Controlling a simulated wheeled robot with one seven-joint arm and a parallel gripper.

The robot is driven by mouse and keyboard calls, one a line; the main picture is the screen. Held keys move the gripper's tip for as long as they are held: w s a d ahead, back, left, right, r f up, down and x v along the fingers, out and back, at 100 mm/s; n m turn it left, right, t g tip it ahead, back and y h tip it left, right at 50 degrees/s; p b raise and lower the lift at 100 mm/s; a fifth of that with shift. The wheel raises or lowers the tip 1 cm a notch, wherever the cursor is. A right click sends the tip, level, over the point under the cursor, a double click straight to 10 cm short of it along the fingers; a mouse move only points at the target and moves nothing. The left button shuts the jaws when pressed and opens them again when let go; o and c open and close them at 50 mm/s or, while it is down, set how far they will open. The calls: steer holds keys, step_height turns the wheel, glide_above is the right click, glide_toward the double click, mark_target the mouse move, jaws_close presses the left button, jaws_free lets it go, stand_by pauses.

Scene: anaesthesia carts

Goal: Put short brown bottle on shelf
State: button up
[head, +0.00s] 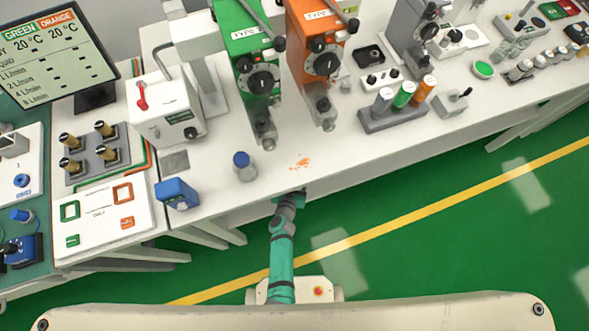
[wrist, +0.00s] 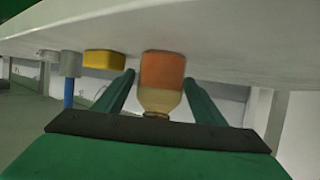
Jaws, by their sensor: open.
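In the wrist view, which looks upside down, a short bottle (wrist: 162,70) with an orange-brown body and a tan shoulder and neck rests on a pale surface. The two green fingers of my gripper (wrist: 158,80) are apart, one on either side of it. I cannot tell whether they touch it. In the head view my gripper (head: 290,196) is at the front edge of the white bench, its fingertips and the bottle hidden there. I cannot tell which surface is the shelf.
A yellow block (wrist: 104,63) and a grey item (wrist: 71,64) are beside the bottle in the wrist view. On the bench top stand a blue-capped bottle (head: 244,168), a blue box (head: 178,194) and green (head: 258,82) and orange (head: 322,62) vaporiser units.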

steer(key=v, duration=1)
steer(key=shift+s+r, duration=0.1)
steer(key=s+r+y, duration=0.1)
steer(key=s+r, duration=0.5)
steer(key=r, duration=0.5)
steer(key=s+r+n+t+y, duration=0.1)
steer(key=s+r, duration=0.6)
steer(key=r, duration=0.4)
steer(key=s+r+n+t, duration=0.1)
steer(key=s+r, duration=0.6)
steer(key=r, duration=0.4)
steer(key=shift+d+r+y, duration=0.3)
steer(key=shift+d+y, duration=0.1)
steer(key=shift+s, duration=0.15)
steer(key=c, duration=0.7)
steer(key=shift+d, duration=0.1)
steer(key=shift+c, duration=0.7)
